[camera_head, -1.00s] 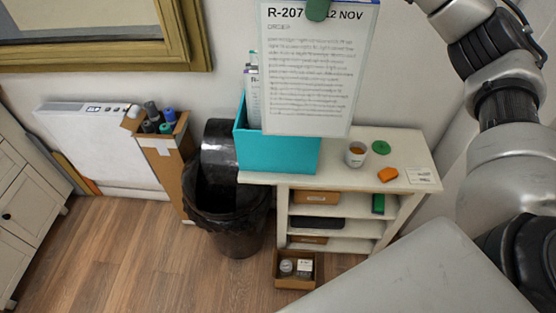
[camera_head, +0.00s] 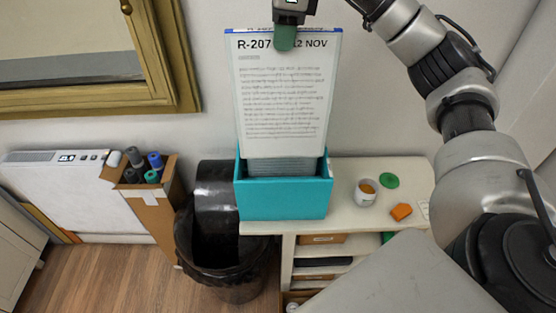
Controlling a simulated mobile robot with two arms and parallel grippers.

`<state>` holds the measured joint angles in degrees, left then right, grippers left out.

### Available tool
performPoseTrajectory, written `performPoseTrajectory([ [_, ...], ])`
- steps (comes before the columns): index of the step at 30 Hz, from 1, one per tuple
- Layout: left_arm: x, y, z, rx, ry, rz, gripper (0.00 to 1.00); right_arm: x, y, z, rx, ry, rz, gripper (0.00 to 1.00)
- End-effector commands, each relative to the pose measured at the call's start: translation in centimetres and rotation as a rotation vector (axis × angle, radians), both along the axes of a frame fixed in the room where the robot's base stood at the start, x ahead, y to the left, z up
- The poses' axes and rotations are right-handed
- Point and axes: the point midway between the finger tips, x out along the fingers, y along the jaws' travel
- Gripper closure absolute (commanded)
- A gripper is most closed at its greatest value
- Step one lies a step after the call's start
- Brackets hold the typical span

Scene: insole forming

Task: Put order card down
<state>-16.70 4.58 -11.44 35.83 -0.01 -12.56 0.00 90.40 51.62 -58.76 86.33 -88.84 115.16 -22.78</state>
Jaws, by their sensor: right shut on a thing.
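The order card (camera_head: 285,105) is a white printed sheet headed "R-207" and "12 NOV". It hangs upright above a teal box (camera_head: 284,199) on the shelf top. Its lower edge overlaps the box opening in the picture; I cannot tell whether it is inside or in front of the back wall. Greyish sheets (camera_head: 300,167) show in the box behind or below the card. My right gripper (camera_head: 286,36) is shut on the card's top edge, with a green fingertip over the heading. My left gripper is not in view.
The white shelf unit (camera_head: 349,221) also bears a white cup (camera_head: 366,192), a green disc (camera_head: 389,181) and an orange block (camera_head: 401,212). A black bin (camera_head: 217,233) and a cardboard box of rolls (camera_head: 152,206) stand left of it. A gold frame (camera_head: 181,62) hangs on the wall.

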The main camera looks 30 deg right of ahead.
Motion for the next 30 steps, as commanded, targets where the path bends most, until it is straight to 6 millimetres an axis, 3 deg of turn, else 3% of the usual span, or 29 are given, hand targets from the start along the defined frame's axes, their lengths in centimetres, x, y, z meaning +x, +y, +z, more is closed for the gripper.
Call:
performPoseTrajectory([
  [1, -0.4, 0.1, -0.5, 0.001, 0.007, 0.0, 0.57, 0.0, 0.0, -1.7, 0.001, 0.006, 0.002, 1.0],
  [10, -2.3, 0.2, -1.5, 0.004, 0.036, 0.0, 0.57, -0.1, 0.1, -8.5, 0.003, 0.006, 0.002, 1.0],
  [21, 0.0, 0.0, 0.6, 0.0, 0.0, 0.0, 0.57, -0.3, 0.0, -17.5, 0.0, 0.006, 0.0, 1.0],
  [25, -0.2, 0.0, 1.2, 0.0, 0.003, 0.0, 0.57, -0.2, 0.0, -20.0, 0.001, 0.003, 0.0, 1.0],
  [30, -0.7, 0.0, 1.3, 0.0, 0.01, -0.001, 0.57, -0.2, 0.0, -21.4, 0.001, 0.001, -0.001, 1.0],
])
